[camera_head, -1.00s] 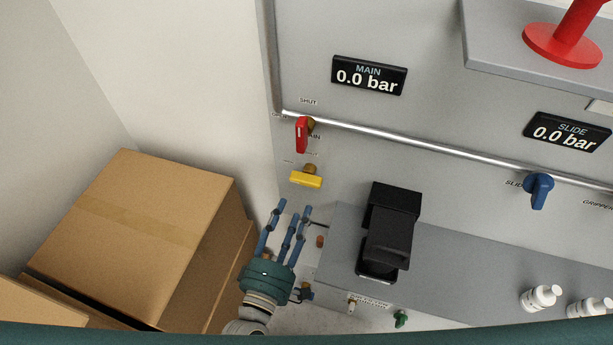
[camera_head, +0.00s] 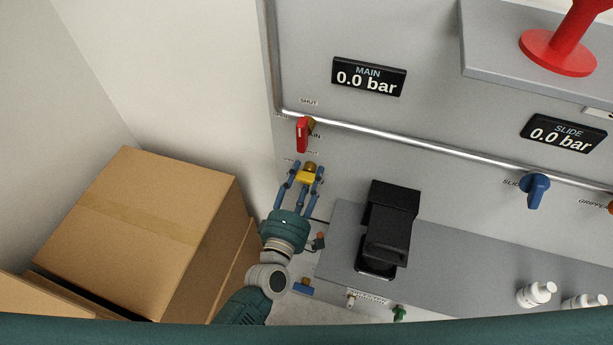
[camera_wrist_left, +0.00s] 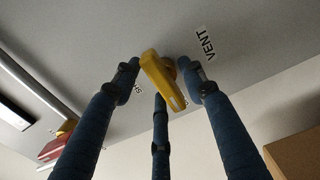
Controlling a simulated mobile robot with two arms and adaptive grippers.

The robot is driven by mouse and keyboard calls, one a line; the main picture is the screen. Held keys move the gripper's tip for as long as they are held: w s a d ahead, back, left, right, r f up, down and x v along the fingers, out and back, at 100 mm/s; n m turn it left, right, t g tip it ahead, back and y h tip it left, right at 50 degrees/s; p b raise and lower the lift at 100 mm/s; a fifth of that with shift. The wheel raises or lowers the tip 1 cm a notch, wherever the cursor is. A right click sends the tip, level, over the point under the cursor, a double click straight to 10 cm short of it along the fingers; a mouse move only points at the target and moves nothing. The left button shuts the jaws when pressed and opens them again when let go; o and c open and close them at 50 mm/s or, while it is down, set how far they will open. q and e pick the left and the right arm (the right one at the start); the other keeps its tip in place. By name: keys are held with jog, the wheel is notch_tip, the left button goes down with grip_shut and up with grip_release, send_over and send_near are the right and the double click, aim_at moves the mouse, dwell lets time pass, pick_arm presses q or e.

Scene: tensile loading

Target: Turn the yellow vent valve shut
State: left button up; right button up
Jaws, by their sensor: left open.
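The yellow vent valve (camera_head: 307,177) is mounted on the grey panel below the red-handled valve (camera_head: 302,135). In the left wrist view the yellow handle (camera_wrist_left: 162,80) shows between the fingers, beside a VENT label (camera_wrist_left: 205,43). My left gripper (camera_head: 304,178) is open, with its blue fingers reaching up around the yellow handle. In the left wrist view its fingers (camera_wrist_left: 163,82) stand on both sides of the handle and below it. I cannot tell whether any finger touches it. Part of the handle is hidden by the fingers in the head view. My right gripper is not in view.
A silver pipe (camera_head: 420,146) runs across the panel above. A black device (camera_head: 390,230) stands on the grey ledge to the right. Cardboard boxes (camera_head: 135,225) are stacked at the left. A blue SLIDE valve (camera_head: 535,188) and white bottles (camera_head: 537,294) are further right.

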pick_arm(q)
grip_shut()
jog(key=shift+m, duration=0.4)
jog(key=shift+d+m+p, duration=0.1)
jog(key=shift+m+p, duration=0.4)
jog(key=shift+m, duration=0.5)
jog(key=m+p, duration=0.1)
jog(key=m, duration=0.4)
jog(key=shift+s+d+f+m, duration=0.1)
jog(key=shift+m, duration=0.2)
jog(key=m+p, duration=0.1)
jog(key=m, duration=0.4)
jog(key=shift+f, duration=0.2)
jog(key=shift+f+m+p, duration=0.15)
jog(key=shift+m+p, duration=0.2)
jog(key=shift+m, duration=1.75)
